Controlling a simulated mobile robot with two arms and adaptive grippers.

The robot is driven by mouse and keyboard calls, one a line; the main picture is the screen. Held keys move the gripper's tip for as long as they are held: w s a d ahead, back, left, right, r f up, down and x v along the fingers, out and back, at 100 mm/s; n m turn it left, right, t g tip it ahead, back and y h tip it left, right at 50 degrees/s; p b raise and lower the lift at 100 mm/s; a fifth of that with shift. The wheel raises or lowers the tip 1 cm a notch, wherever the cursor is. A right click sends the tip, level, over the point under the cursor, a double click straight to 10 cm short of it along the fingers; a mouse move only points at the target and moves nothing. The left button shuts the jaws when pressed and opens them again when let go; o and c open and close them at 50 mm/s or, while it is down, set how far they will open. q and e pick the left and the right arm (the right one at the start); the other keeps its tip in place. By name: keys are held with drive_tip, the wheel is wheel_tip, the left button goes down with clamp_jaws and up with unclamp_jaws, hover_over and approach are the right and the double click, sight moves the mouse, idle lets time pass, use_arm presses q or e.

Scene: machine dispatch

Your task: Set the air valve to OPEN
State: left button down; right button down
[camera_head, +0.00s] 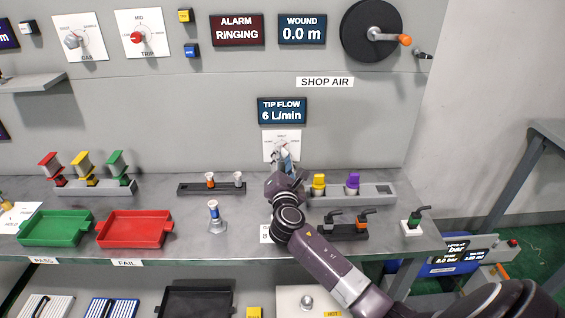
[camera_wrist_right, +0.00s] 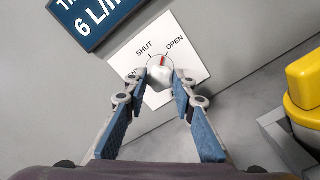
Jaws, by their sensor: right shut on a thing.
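The air valve is a pale knob (camera_wrist_right: 160,77) on a white plate (camera_wrist_right: 187,55) on the grey wall. In the right wrist view the plate reads SHUT and OPEN, with a third label partly hidden at the left. The knob's red mark points between SHUT and OPEN. My right gripper (camera_wrist_right: 162,84) is shut on the knob, one finger on each side. In the head view the plate (camera_head: 281,137) is under the tip flow display, with my right gripper (camera_head: 284,158) in front, hiding most of the knob. My left gripper is out of view.
The tip flow display (camera_head: 282,111) reads 6 L/min above the valve. On the bench, a grey rack (camera_head: 377,194) with yellow and purple parts stands right of my gripper. A small silver and blue stand (camera_head: 215,222) is at the left, beyond it red (camera_head: 133,240) and green trays (camera_head: 55,240).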

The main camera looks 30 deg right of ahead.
drive_tip(key=shift+m+b, duration=0.4)
drive_tip(key=shift+m, duration=0.7)
drive_tip(key=c, duration=1.6)
unclamp_jaws()
drive_tip(key=v, duration=1.2)
